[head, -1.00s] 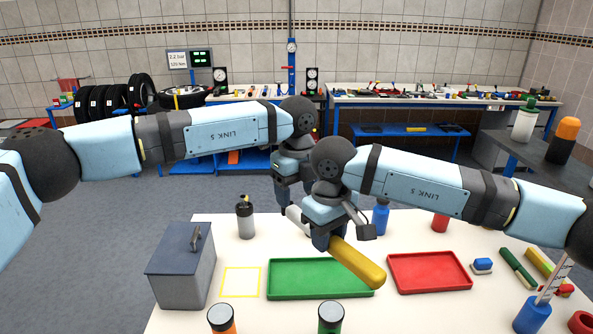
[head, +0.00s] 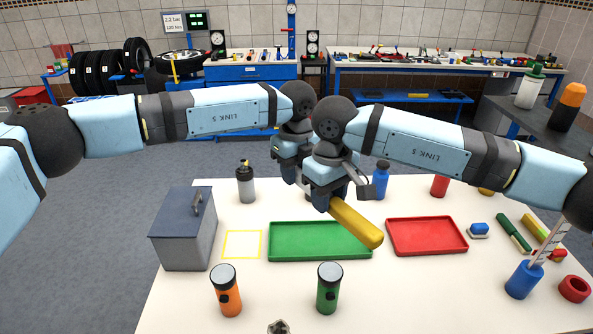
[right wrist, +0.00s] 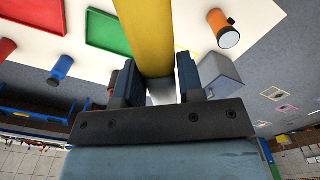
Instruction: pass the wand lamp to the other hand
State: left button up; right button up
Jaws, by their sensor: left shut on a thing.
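The wand lamp (head: 356,223) has a thick yellow body, which slants down to the right above the green tray in the head view. My left gripper (head: 291,177) is the farther one, shut on the lamp; its fingers are partly hidden behind my right gripper. My right gripper (head: 328,200) is at the lamp's yellow body. In the right wrist view the yellow body (right wrist: 146,35) runs between the two fingers (right wrist: 157,75), with almost no gap on either side. Whether they press on it I cannot tell. A pale part of the lamp (right wrist: 162,92) shows beyond them.
Below are a green tray (head: 290,254), a red tray (head: 425,250), and a yellow outlined square (head: 242,244). A grey-blue box (head: 185,240) stands left. Orange (head: 226,292) and green (head: 328,290) torches stand in front. Bottles (head: 245,185) stand at the back.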

jog(key=o, duration=0.5)
jog(key=shift+c, duration=0.2)
jog(key=shift+r, duration=0.1)
